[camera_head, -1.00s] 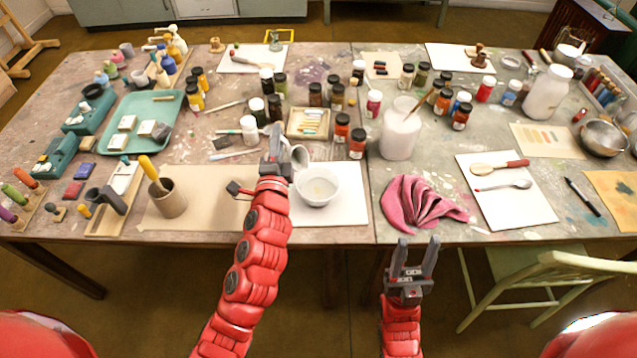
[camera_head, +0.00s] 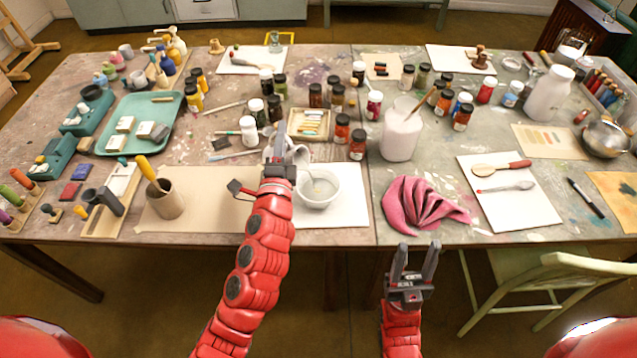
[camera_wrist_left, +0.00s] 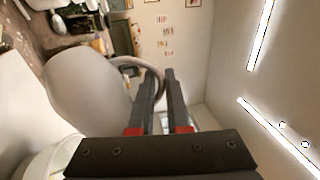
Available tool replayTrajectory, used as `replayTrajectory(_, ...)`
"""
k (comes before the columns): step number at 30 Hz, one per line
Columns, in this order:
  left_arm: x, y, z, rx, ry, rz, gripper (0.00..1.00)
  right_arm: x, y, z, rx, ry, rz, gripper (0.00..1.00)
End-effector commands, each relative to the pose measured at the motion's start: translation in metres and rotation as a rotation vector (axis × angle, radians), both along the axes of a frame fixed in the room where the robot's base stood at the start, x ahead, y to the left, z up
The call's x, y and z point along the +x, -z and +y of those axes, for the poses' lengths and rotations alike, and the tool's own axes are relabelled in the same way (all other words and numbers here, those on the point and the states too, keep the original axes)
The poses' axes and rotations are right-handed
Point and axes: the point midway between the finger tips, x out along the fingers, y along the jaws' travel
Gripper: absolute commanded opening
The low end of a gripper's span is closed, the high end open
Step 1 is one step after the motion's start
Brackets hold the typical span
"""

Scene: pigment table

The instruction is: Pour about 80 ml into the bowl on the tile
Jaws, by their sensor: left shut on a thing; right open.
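A white bowl (camera_head: 318,188) stands upright on a white tile (camera_head: 340,220) near the table's front edge. My left gripper (camera_head: 280,140) is just behind and left of the bowl, shut on the handle of a white jug (camera_head: 301,156). The jug is tilted toward the bowl, its mouth above the bowl's back left rim. My gripper partly hides it. The jug (camera_wrist_left: 85,90) fills the left of the left wrist view, its rounded handle between the fingers (camera_wrist_left: 160,78). Whether liquid is flowing, and how much the bowl holds, I cannot tell. My right gripper (camera_head: 416,255) is open and empty in front of the table.
A brown cup (camera_head: 165,200) with a yellow-handled tool stands left on a tan sheet. A pink cloth (camera_head: 425,203) lies right of the tile. A large white jar (camera_head: 401,135) and several pigment jars (camera_head: 357,144) stand behind. A green chair (camera_head: 530,275) is at front right.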

Motion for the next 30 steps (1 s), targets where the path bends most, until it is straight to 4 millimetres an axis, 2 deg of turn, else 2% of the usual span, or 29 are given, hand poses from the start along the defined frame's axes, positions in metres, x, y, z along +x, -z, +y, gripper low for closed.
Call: replayTrajectory(30,-0.0032,-0.0048,-0.0058,0.066,0.001,-0.039,0.0,0.0,0.0064,0.0,0.0,0.0,0.0,0.5)
